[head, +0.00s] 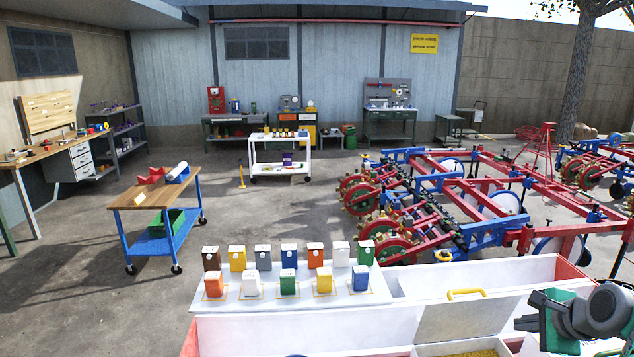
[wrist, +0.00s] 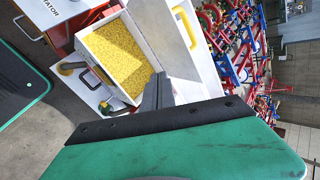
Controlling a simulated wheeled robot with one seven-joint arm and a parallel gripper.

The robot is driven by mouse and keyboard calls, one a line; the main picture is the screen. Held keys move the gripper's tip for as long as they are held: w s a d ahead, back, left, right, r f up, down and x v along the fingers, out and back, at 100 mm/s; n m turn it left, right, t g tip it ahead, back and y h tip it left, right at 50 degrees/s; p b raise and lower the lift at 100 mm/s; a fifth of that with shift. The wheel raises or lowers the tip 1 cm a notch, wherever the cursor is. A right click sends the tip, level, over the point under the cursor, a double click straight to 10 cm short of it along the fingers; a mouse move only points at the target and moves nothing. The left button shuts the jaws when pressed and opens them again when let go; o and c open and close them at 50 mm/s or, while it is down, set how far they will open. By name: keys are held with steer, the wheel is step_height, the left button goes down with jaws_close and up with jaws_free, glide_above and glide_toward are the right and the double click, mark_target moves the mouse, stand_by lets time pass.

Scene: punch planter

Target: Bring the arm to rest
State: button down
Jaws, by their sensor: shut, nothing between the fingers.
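My gripper (head: 530,322) is at the lower right of the head view, raised above the long white box. In the wrist view its dark fingers (wrist: 158,90) are together, with nothing held between them. A green plate with a black edge (wrist: 190,145) fills the bottom of that view. Beyond the fingers is an open white bin of yellow grains (wrist: 115,55) with its lid (wrist: 163,35) raised. The bin shows partly at the bottom of the head view, and the raised lid (head: 468,317) is there too. I cannot tell the exact gap between gripper and bin.
Several coloured canisters stand on a white board (head: 240,299) left of the box. A red and blue planter frame (head: 480,225) fills the right. A blue cart with a wooden top (head: 150,192) and a white cart (head: 262,160) stand on open floor. Workbenches line the walls.

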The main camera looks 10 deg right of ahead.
steer(key=s+a+f+n+g, duration=0.1)
steer(key=s+f+n+g, duration=0.3)
steer(key=s+f+n, duration=0.5)
steer(key=s+a+f+n+g+b, duration=0.1)
steer(key=s+a+f+n+g, duration=0.3)
steer(key=a, duration=0.4)
steer(key=w+a+r+n+t+b, duration=0.1)
steer(key=a+n, duration=0.3)
steer(key=a, duration=0.8)
steer(key=w+a+r+n+t+b, duration=0.2)
steer(key=w+a+r+n+t, duration=0.1)
steer(key=a, duration=1)
steer(key=shift+w+r+n+y, duration=0.35)
steer(key=shift+r+n, duration=0.2)
steer(key=shift+n, duration=0.45)
steer(key=shift+d, duration=0.15)
